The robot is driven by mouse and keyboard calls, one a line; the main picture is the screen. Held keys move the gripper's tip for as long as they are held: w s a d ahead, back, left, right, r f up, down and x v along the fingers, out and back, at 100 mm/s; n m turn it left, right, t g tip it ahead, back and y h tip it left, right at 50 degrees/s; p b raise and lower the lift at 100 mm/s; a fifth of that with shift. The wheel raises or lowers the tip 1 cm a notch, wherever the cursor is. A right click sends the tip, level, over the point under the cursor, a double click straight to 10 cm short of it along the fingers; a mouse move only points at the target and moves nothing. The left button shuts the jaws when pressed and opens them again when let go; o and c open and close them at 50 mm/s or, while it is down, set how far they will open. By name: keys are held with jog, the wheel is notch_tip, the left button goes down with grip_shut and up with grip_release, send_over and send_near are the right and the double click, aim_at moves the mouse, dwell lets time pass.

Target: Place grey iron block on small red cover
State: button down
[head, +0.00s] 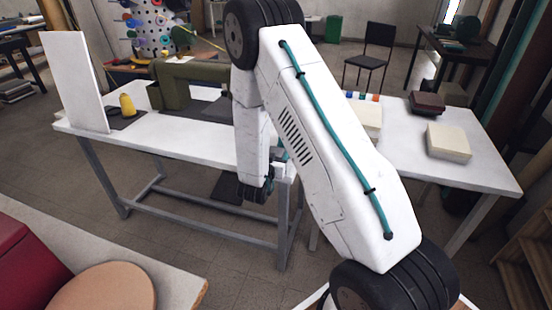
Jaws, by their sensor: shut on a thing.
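The end of my arm hangs over the front edge of the white workbench. My gripper (281,163) shows only in part there, and its fingertips are hidden behind my arm. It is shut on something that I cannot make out. I cannot pick out the grey iron block anywhere. A red, flat-topped thing (28,255) is cut off at the lower left, on the near table. A small dark red block-like thing (428,102) lies at the back of the bench's right part. I cannot tell which of these, if either, is the small red cover.
The white workbench (190,142) carries a white upright panel (75,82), a yellow object (127,104), an olive-green machine (190,78) and a cream block (448,141). A round tan disc (105,290) lies beside the red thing. Floor separates the near table from the bench.

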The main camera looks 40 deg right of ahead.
jog(key=shift+d+f, duration=0.35)
jog(key=shift+f, duration=0.3)
jog(key=shift+a+f, duration=0.1)
jog(key=shift+f, duration=0.1)
jog(key=c, duration=0.5)
grip_release()
jog(key=shift+s, duration=0.1)
